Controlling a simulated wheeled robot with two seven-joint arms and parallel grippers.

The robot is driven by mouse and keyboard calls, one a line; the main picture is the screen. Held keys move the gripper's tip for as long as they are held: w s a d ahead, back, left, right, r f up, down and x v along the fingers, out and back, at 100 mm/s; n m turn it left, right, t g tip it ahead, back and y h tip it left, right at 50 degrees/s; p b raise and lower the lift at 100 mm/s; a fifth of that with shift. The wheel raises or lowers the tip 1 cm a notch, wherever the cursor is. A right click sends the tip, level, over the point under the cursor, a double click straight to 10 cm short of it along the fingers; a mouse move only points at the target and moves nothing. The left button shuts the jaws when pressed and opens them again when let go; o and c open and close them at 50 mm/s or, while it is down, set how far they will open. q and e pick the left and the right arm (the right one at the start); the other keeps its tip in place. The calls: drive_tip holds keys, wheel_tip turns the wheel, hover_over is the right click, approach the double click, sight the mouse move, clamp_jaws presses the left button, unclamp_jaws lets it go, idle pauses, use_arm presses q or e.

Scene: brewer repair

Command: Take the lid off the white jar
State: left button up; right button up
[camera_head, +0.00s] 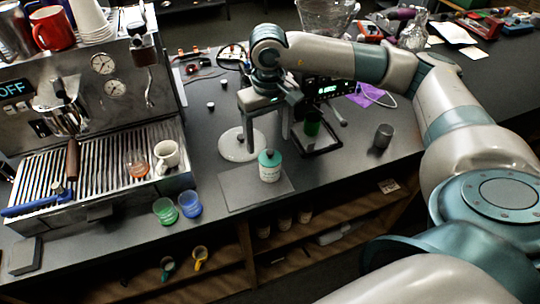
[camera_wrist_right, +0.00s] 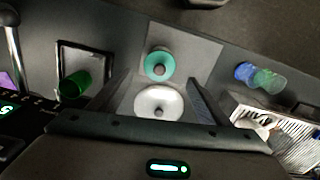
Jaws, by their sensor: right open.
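The white jar (camera_head: 269,173) stands upright on a grey mat (camera_head: 237,190) near the counter's front edge. Its teal lid (camera_head: 269,157) with a dark knob is on top; the lid also shows in the right wrist view (camera_wrist_right: 160,64). My right gripper (camera_head: 266,146) is open, pointing down behind the jar, with its fingers apart. In the right wrist view, the lid lies just beyond the fingertips, between their lines. A round white disc with a dark knob (camera_head: 233,146) lies on the counter below and behind the gripper. My left gripper is not in view.
An espresso machine (camera_head: 105,90) stands at left, with a white mug (camera_head: 167,155) on its grate. Green (camera_head: 165,210) and blue (camera_head: 189,203) cups stand in front of it. A green cup (camera_head: 312,122) stands on a dark scale right of the gripper. A small grey cylinder (camera_head: 383,136) stands farther right.

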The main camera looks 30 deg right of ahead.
sight(270, 151)
drive_tip(key=shift+s+f+p, duration=0.15)
drive_tip(key=shift+f+p, duration=0.3)
drive_tip(key=shift+p, duration=0.2)
wheel_tip(270, 151, down, 3)
drive_tip(key=shift+s+d+r+p, duration=0.1)
drive_tip(key=shift+p, duration=0.85)
drive_tip(key=shift+f, duration=0.65)
drive_tip(key=c, duration=1.1)
